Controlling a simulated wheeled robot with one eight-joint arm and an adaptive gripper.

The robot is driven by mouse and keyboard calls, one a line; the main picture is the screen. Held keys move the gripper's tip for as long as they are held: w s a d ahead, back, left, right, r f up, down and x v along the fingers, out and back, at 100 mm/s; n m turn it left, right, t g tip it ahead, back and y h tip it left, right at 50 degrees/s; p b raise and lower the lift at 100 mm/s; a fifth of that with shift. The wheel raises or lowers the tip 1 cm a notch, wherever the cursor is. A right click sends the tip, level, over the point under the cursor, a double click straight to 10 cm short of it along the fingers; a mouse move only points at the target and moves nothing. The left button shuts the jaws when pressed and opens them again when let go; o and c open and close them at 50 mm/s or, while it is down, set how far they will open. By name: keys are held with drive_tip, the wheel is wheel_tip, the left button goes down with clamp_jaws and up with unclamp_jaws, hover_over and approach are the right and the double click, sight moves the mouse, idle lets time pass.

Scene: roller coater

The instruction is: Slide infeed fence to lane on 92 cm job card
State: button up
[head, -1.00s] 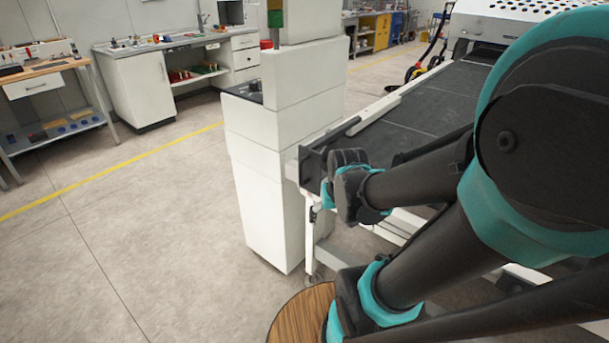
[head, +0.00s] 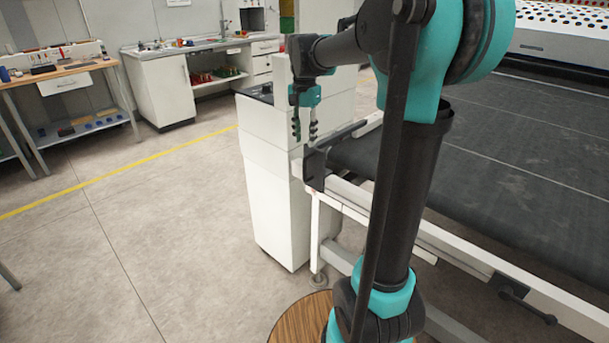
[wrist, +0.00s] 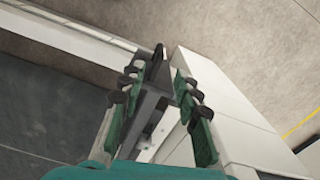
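The roller coater's dark infeed belt (head: 510,175) lies to the right in the head view and at the left in the wrist view (wrist: 40,120). A dark upright bracket with a bar, which looks like the infeed fence (head: 317,168), stands at the belt's near left corner. My gripper (head: 305,139) points down above and slightly left of it. In the wrist view my gripper (wrist: 155,88) is open, and the dark fence piece (wrist: 150,98) appears between its fingers. I cannot tell whether they touch it. No job card or lane marks can be made out.
A white cabinet (head: 275,200) stands directly left of the belt's corner. A white side rail (head: 450,248) with a dark handle (head: 527,302) runs along the belt's front. Open floor (head: 150,240) lies left, with benches behind.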

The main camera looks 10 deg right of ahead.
sight(305, 178)
wheel_tip(305, 178, down, 14)
drive_tip(key=shift+r, duration=0.1)
idle(0.5)
clamp_jaws()
